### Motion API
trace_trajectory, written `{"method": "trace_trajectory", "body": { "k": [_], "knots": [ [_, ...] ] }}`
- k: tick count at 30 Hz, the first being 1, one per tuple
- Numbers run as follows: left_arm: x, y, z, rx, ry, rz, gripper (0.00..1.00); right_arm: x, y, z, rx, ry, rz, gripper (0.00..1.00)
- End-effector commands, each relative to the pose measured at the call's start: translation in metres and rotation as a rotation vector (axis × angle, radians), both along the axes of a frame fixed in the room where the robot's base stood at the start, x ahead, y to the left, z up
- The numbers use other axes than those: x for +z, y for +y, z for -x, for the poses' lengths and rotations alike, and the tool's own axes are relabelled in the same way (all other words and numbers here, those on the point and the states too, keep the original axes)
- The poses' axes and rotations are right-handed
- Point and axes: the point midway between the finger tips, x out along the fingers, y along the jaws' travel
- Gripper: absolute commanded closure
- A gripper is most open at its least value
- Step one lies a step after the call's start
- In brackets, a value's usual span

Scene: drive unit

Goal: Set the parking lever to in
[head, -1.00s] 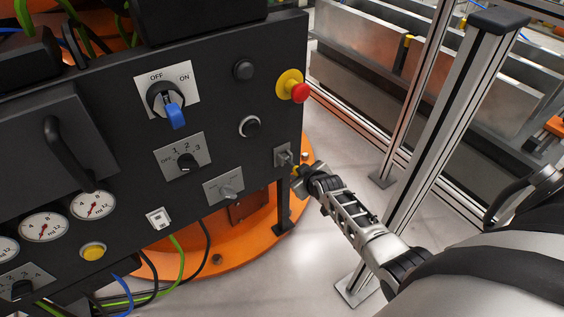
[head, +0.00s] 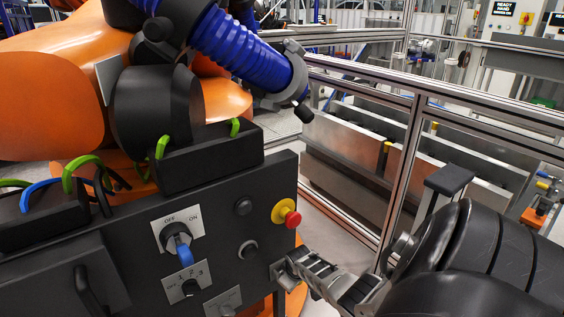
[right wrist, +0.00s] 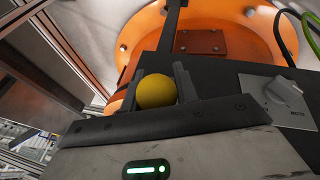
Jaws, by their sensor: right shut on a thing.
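The parking lever's yellow ball knob (right wrist: 156,91) shows in the right wrist view, between the two dark fingers of my right gripper (right wrist: 162,78). The gripper is shut on it. The lever's stem and plate are hidden behind the knob and gripper, so I cannot read its setting. In the head view my right gripper (head: 280,268) is at the lower right edge of the black control panel (head: 130,245), where the knob is hidden. My left gripper is in neither current view.
A grey selector (right wrist: 288,92) is beside the gripper. Metal fence posts (head: 402,170) stand to the right.

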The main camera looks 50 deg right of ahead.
Motion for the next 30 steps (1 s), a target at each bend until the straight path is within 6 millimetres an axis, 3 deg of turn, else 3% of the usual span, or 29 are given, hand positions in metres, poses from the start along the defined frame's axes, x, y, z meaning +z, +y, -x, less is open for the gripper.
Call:
{"method": "trace_trajectory", "body": {
  "k": [13, 14, 16, 25, 30],
  "knots": [
    [0.001, 0.000, 0.000, 0.002, -0.003, 0.000, 0.64, 0.001, -0.003, 0.003, -0.007, 0.015, -0.005, 1.00],
    [0.001, 0.000, 0.000, 0.002, -0.003, 0.000, 0.64, 0.001, -0.003, 0.003, -0.007, 0.015, -0.005, 0.68],
    [0.001, 0.000, -0.001, 0.003, -0.003, 0.001, 0.64, 0.002, -0.003, 0.002, -0.006, 0.014, -0.005, 0.49],
    [0.003, 0.000, -0.001, 0.004, -0.002, 0.002, 0.64, 0.002, -0.002, 0.002, -0.006, 0.012, -0.004, 0.49],
    [0.016, 0.001, -0.001, 0.005, -0.004, 0.000, 0.64, 0.020, 0.002, 0.006, -0.005, 0.012, -0.003, 0.49]
  ]
}}
